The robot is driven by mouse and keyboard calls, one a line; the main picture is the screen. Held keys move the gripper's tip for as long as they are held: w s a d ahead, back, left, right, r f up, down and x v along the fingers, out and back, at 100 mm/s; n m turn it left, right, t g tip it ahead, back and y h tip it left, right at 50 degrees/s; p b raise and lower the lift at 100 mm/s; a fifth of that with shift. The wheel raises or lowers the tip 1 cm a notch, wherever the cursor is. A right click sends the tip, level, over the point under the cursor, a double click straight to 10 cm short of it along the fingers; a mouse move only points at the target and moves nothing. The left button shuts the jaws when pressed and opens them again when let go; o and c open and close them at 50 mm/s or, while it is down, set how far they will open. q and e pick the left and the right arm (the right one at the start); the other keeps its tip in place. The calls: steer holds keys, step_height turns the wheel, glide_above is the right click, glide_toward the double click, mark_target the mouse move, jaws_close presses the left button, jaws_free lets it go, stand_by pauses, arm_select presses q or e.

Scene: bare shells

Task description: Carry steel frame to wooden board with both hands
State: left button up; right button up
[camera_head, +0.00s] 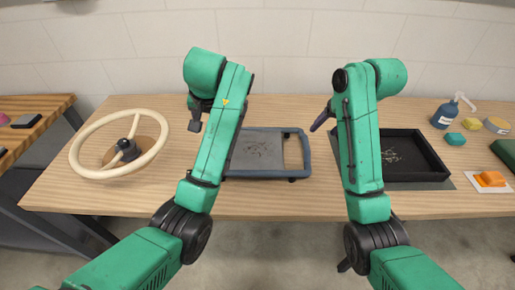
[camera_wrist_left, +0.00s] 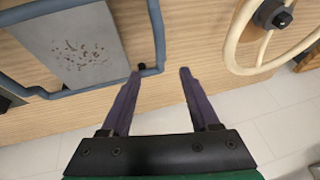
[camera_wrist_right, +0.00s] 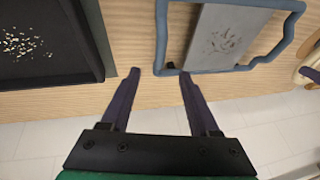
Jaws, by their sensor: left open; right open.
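The blue-grey steel frame (camera_head: 306,155) lies flat on the table's middle with a grey speckled panel inside it. It shows in the left wrist view (camera_wrist_left: 105,89) and the right wrist view (camera_wrist_right: 257,63). My right gripper (camera_head: 322,118) is open and empty at the frame's right side; in its wrist view the fingertips (camera_wrist_right: 160,71) straddle the frame's near corner. My left gripper (camera_wrist_left: 160,70) is open and empty by the frame's other near corner. Its fingers are mostly hidden behind my arm in the head view. I cannot pick out a separate wooden board for sure.
A cream wheel (camera_head: 85,133) stands on the wooden table (camera_head: 270,206) at the left. A black tray (camera_head: 438,165) with small bits lies close right of the frame. A blue bottle (camera_head: 445,113), sponges and an orange item (camera_head: 490,179) are farther right. The front strip is clear.

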mark_target(307, 143)
arm_select(q)
steer(key=x, duration=1.4)
steer(key=shift+w+a, duration=0.15)
arm_select(e)
steer(key=x, duration=1.4)
steer(key=shift+a, duration=0.15)
arm_select(q)
steer(key=shift+c, duration=0.4)
arm_select(e)
steer(key=shift+s, duration=0.1)
steer(key=shift+c, duration=0.4)
arm_select(q)
jaws_close()
arm_select(e)
jaws_close()
arm_select(q)
steer(key=shift+r, duration=0.1)
arm_select(e)
steer(key=shift+r, duration=0.1)
